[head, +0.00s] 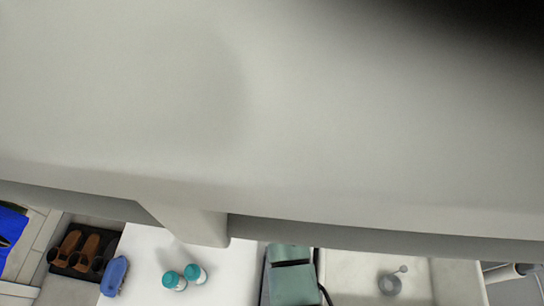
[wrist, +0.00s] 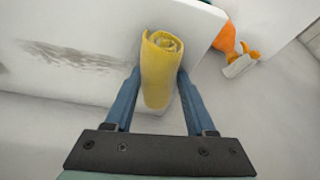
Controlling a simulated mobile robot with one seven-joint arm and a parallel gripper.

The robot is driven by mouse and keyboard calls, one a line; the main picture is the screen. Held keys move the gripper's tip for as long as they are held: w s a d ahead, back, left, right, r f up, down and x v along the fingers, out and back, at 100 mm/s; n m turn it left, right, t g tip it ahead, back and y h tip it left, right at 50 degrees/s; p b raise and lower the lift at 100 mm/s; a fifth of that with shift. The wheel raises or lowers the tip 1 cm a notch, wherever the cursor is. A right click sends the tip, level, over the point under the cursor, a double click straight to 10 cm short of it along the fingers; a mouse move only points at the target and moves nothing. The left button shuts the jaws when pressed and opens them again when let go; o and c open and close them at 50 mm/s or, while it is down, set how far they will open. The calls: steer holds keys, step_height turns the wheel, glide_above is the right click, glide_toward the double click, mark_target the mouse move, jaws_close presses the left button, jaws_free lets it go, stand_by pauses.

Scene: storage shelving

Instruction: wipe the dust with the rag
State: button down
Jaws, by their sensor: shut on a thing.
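In the wrist view, my gripper (wrist: 158,92) is shut on a rolled yellow rag (wrist: 157,75), with one blue finger on each side of it. The rag's spiral end faces up in the picture. A grey streak of dust (wrist: 70,57) lies on a white surface (wrist: 105,22) left of the rag, apart from it. In the head view a large pale part fills most of the picture, and neither the gripper, the rag nor the dust shows there.
An orange spray bottle (wrist: 226,38) stands right of the white surface. The head view shows teal-capped bottles (head: 174,280), a blue brush-like item (head: 114,276), a green bag (head: 291,275), brown sandals (head: 78,250) and a basin with a drain (head: 350,270) along the bottom.

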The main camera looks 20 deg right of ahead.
steer(key=shift+s+d+r+p, duration=0.1)
steer(key=shift+s+d+p, duration=0.25)
steer(key=shift+d, duration=0.45)
steer(key=shift+s+d+p, duration=0.25)
steer(key=shift+s+d, duration=0.05)
steer(key=shift+d, duration=0.45)
steer(key=shift+s+d+f, duration=0.1)
steer(key=shift+s+d, duration=0.5)
steer(key=shift+d, duration=0.65)
steer(key=shift+s+d+f, duration=0.15)
steer(key=shift+s+d, duration=0.4)
steer(key=shift+d, duration=0.7)
steer(key=shift+s+d+f, duration=0.1)
steer(key=shift+s+d, duration=0.5)
steer(key=shift+d, duration=0.65)
steer(key=shift+s+d+r, duration=0.1)
steer(key=shift+s+d, duration=0.3)
steer(key=shift+d, duration=0.6)
steer(key=shift+s+d, duration=0.35)
steer(key=shift+d, duration=0.7)
steer(key=shift+s+d+r, duration=0.1)
steer(key=shift+s+d, duration=0.3)
steer(key=shift+d, duration=0.6)
steer(key=shift+f, duration=0.1)
steer(key=shift+a, duration=0.15)
